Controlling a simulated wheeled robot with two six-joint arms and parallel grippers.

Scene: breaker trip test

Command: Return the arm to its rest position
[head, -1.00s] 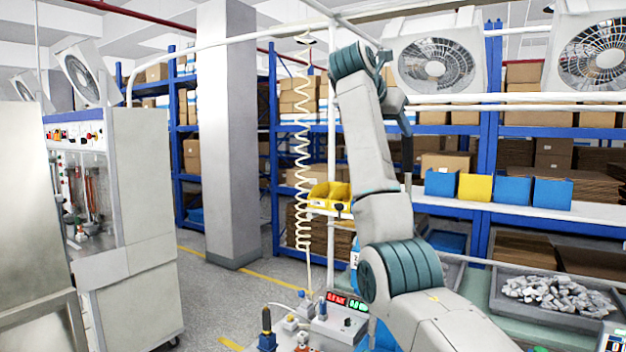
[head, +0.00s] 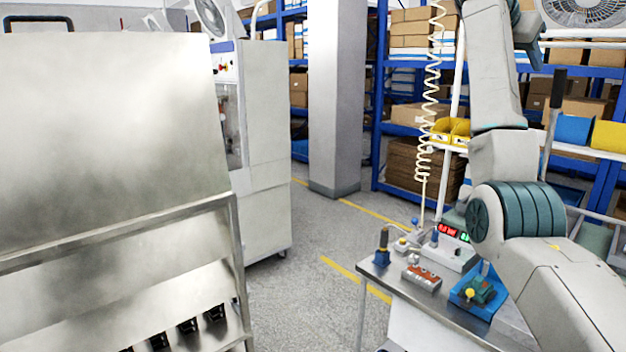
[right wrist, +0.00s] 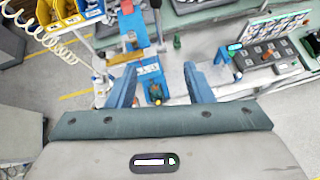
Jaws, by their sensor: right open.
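My right arm is raised at the right of the head view, its links reaching up to the top edge. Its gripper cannot be made out clearly there. In the right wrist view my right gripper (right wrist: 162,68) has its two blue fingers spread apart, with nothing held between them. Below and beyond the fingers, a blue fixture with a small green and orange part (right wrist: 155,93) shows. In the head view a blue fixture (head: 477,292) with a green part and yellow knob sits on the metal bench (head: 412,297). My left gripper is not in view.
A large metal cabinet (head: 110,130) fills the left. A coiled cord (head: 430,90) hangs near my arm. Grey floor (head: 300,290) is open between cabinet and bench.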

